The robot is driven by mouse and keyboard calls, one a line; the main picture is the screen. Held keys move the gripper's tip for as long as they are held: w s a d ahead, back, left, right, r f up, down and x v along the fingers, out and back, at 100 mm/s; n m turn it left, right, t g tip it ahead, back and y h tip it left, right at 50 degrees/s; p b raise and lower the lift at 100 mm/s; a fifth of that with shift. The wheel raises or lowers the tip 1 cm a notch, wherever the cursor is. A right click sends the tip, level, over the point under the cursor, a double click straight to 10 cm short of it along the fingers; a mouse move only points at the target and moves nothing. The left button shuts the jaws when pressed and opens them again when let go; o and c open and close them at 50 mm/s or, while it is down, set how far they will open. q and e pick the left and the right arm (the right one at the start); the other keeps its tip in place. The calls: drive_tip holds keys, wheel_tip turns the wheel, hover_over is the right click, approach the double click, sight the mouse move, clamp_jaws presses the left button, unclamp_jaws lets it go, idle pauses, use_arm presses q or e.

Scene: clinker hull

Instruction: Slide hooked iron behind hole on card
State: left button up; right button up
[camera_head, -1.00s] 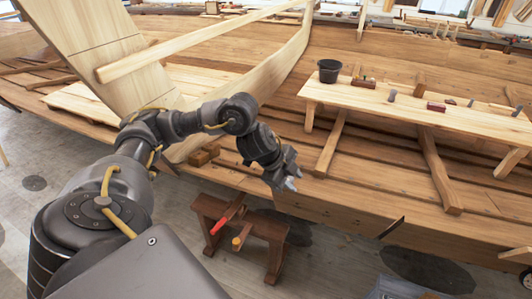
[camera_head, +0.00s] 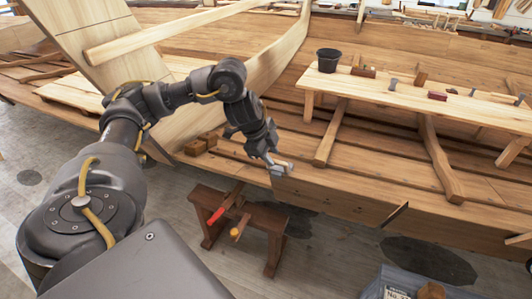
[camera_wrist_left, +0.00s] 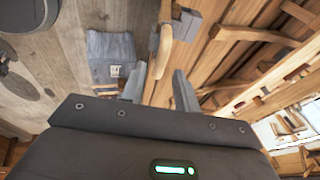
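My left gripper (camera_head: 281,168) is beside the hull's near edge, above and right of a dark sawhorse. In the left wrist view its fingers (camera_wrist_left: 160,88) are apart, with nothing clearly held. A tan, rounded wooden piece (camera_wrist_left: 164,52) beside a grey block (camera_wrist_left: 187,24) shows beyond the gap; I cannot tell what it is or whether it touches. I cannot make out a hooked iron or a card with a hole for certain. A red-handled tool (camera_head: 216,215) and an orange-ended tool (camera_head: 235,233) are at the sawhorse. My right gripper is not in view.
The sawhorse (camera_head: 262,216) stands on the floor by the wooden hull (camera_head: 350,203). A plank bench (camera_head: 405,97) inside carries a black bucket (camera_head: 327,60) and small tools. A grey-blue bag (camera_head: 398,284) with a label lies at the bottom right. Open floor (camera_head: 330,258) lies between.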

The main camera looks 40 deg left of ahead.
sight(276, 161)
use_arm(q)
drive_tip(key=shift+b+x, duration=0.6)
drive_tip(key=shift+x, duration=1.4)
clamp_jaws()
drive_tip(key=shift+r, duration=0.1)
